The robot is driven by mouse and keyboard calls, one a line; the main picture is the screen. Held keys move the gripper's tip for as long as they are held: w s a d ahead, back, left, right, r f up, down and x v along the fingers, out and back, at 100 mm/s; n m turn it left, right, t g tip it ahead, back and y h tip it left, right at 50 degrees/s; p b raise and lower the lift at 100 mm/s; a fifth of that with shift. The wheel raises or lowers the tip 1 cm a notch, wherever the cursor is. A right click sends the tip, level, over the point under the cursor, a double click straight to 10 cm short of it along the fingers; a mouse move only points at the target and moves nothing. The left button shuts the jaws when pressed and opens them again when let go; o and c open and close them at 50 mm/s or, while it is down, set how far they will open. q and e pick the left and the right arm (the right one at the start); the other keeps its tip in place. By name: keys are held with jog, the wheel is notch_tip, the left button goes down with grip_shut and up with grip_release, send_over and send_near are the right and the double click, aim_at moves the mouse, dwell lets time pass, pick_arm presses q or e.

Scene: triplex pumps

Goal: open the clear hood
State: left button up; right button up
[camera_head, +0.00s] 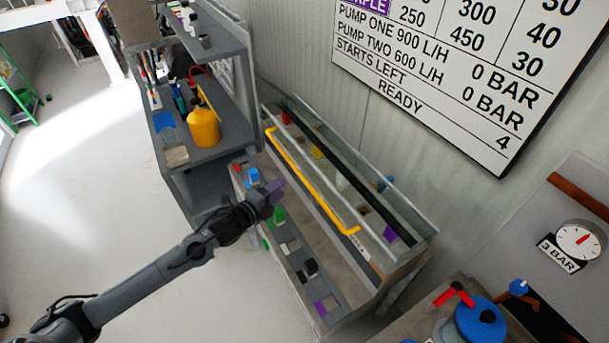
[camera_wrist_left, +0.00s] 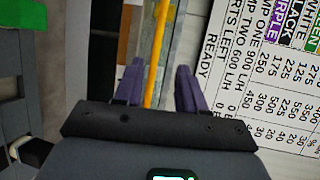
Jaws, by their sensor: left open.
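The clear hood (camera_head: 330,160) covers the back part of the long bench, with coloured pieces showing through it. It appears lowered. A yellow handle bar (camera_head: 310,182) runs along its front. My left gripper (camera_head: 277,189) is open, with purple fingers, over the bench front and near the left half of the bar. In the left wrist view the yellow bar (camera_wrist_left: 156,50) runs between the two open fingers (camera_wrist_left: 158,80) in the picture. I cannot tell whether it lies between them in depth; no contact shows. My right gripper is not in view.
The bench front (camera_head: 325,288) holds several coloured blocks, including a green one (camera_head: 278,215). A grey shelf (camera_head: 215,160) with a yellow bottle (camera_head: 203,127) stands left. A wall sign (camera_head: 440,60) hangs behind. A gauge (camera_head: 578,240) and blue-topped pump (camera_head: 480,320) are at right.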

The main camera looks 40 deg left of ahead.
aim_at(300, 173)
pick_arm(q)
jog(key=b+x, duration=0.2)
jog(key=x, duration=0.9)
jog(key=shift+w+d+f, duration=0.1)
jog(key=shift+f, duration=0.1)
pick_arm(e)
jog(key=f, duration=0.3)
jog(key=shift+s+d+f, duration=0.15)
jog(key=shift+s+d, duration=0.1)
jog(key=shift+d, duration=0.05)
pick_arm(q)
grip_shut()
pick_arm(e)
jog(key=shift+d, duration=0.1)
